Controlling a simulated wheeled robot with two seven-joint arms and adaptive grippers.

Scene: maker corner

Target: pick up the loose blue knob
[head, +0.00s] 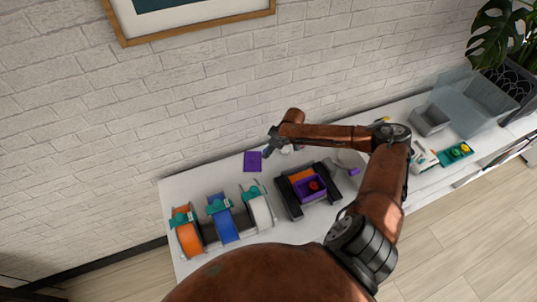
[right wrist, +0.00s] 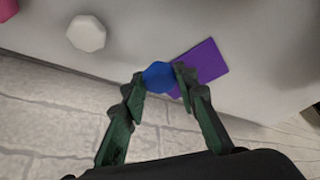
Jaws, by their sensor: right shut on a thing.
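The blue knob (right wrist: 159,76) is between the fingertips of my right gripper (right wrist: 160,82) in the right wrist view. My right gripper is shut on it, with a finger at each side. In the head view my right gripper (head: 268,146) is over the back of the white table, just right of a flat purple plate (head: 252,162). The knob is too small or hidden to make out in the head view. The purple plate also shows behind the right finger in the right wrist view (right wrist: 207,61). My left gripper is not in view.
A white knob-like piece (right wrist: 86,33) lies nearby on the table. Orange (head: 188,238), blue (head: 224,224) and white (head: 260,213) spools stand at the front left. A dark machine with a purple box (head: 309,197) stands mid-table. A brick wall rises behind.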

